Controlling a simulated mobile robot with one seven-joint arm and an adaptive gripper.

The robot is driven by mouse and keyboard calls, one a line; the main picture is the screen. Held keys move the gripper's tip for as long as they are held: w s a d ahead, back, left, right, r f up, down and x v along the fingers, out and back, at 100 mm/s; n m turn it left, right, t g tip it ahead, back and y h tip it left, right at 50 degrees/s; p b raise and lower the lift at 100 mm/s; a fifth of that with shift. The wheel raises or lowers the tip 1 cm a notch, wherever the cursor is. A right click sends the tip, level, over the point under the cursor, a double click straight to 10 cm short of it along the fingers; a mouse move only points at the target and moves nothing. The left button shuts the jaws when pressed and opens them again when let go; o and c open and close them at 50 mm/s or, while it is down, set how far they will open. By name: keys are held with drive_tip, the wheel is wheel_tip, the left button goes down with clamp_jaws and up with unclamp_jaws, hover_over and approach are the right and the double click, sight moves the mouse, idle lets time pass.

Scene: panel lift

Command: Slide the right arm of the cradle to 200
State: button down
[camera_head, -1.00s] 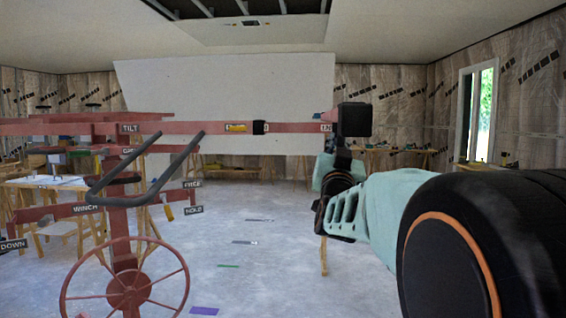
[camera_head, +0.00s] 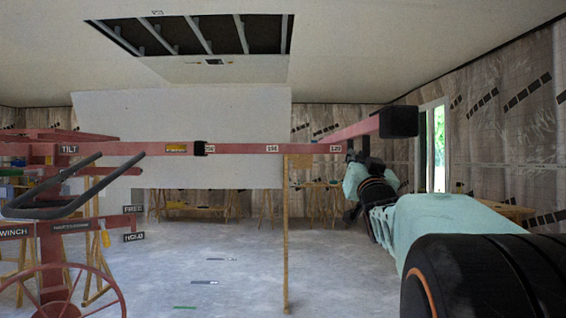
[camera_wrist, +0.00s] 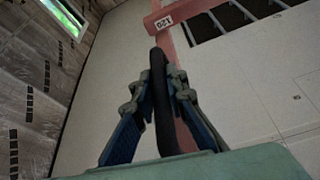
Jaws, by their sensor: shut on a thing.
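The cradle's right arm (camera_head: 240,149) is a red bar running right from a black collar (camera_head: 200,148). It carries white number labels; the middle label (camera_head: 272,148) seems to read 150. A red crosspiece with a black end block (camera_head: 398,121) reaches toward me at the arm's outer end. My gripper (camera_head: 354,160) is at that outer end, below the crosspiece. In the wrist view my gripper (camera_wrist: 160,88) is shut on a black handle (camera_wrist: 161,120), with a numbered label (camera_wrist: 164,22) beyond.
The lift's red handwheel (camera_head: 60,295) and black handlebar (camera_head: 75,185) stand at left, near the FREE (camera_head: 133,209) and HOLD (camera_head: 134,237) signs. A pale panel (camera_head: 190,120) stands behind the bar.

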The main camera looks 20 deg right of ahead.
drive_tip(key=shift+s+d, duration=0.2)
drive_tip(key=shift+d, duration=0.45)
drive_tip(key=c, duration=1.9)
unclamp_jaws()
drive_tip(key=shift+s+d, duration=0.1)
drive_tip(key=shift+d, duration=0.05)
drive_tip(key=shift+c, duration=0.2)
drive_tip(key=shift+r, duration=0.1)
